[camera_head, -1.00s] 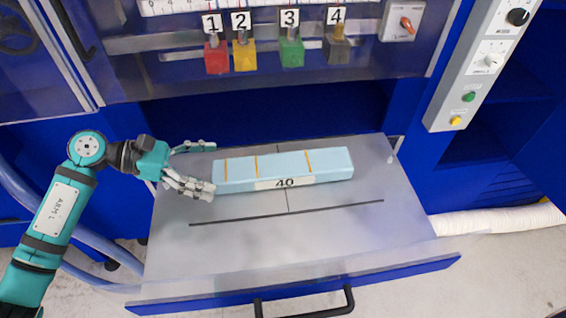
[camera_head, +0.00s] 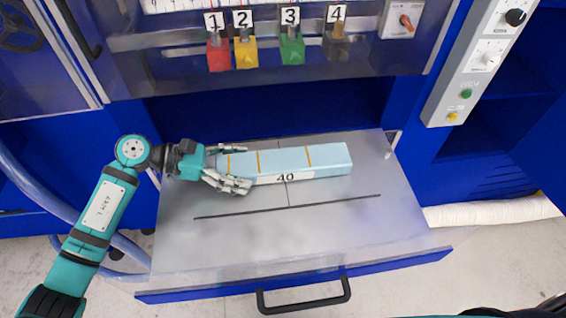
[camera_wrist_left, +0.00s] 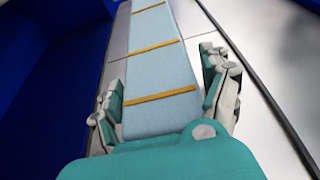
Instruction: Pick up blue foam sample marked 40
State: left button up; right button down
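The light blue foam sample (camera_head: 325,158) lies flat on the grey drawer plate, with yellow lines across its top and a white "40" label on its front side. My left gripper (camera_head: 240,168) is open around the foam's left end, one finger along the back side and one along the front. In the left wrist view the foam (camera_wrist_left: 158,75) runs between the two spread fingers of the gripper (camera_wrist_left: 168,95), with a gap visible on the right. My right gripper is not in view; a dark piece at the bottom right edge is too cut off to tell.
The pulled-out drawer (camera_head: 300,235) has a black handle (camera_head: 304,294) in front. Red (camera_head: 219,56), yellow (camera_head: 246,54) and green (camera_head: 292,50) blocks hang behind, under numbered tags. A control panel (camera_head: 478,60) stands at right. The plate in front of the foam is clear.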

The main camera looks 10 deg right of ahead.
pick_arm(q)
jog(key=c, duration=0.5)
